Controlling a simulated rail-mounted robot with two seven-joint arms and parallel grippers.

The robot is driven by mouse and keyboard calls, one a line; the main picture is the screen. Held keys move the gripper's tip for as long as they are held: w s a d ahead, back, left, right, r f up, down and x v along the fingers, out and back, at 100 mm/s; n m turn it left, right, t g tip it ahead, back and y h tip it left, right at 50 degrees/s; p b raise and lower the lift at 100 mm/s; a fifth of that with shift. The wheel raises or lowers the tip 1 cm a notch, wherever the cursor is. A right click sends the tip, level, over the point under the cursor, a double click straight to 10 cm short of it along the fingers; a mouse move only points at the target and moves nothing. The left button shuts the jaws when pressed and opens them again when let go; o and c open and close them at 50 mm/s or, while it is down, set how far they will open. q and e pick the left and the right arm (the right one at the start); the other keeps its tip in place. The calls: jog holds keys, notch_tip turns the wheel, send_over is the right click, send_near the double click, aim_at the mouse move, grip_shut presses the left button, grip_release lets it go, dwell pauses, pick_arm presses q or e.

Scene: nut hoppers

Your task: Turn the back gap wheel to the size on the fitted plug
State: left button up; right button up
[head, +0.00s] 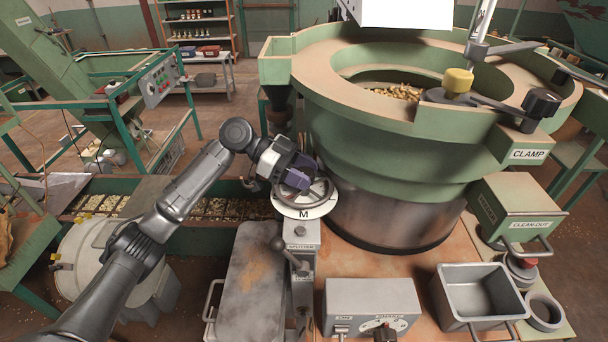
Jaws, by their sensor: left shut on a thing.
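The gap wheel (321,190) is a grey spoked handwheel above a pale round dial (285,211), left of the big green bowl. The letter M shows on the dial's front. My left gripper (299,181), with dark purple-grey fingers, reaches in from the left and is shut on the wheel. The gripper hides part of the wheel's hub and far rim. I cannot make out a plug or a size mark on one. My right gripper is not in view.
The green bowl (400,150) holds nuts. In front are a lever post marked SPLITTER (302,258), a control box (371,307) and an empty metal bin (480,293).

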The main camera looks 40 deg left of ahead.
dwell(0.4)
pick_arm(q)
jog(key=o, duration=0.9)
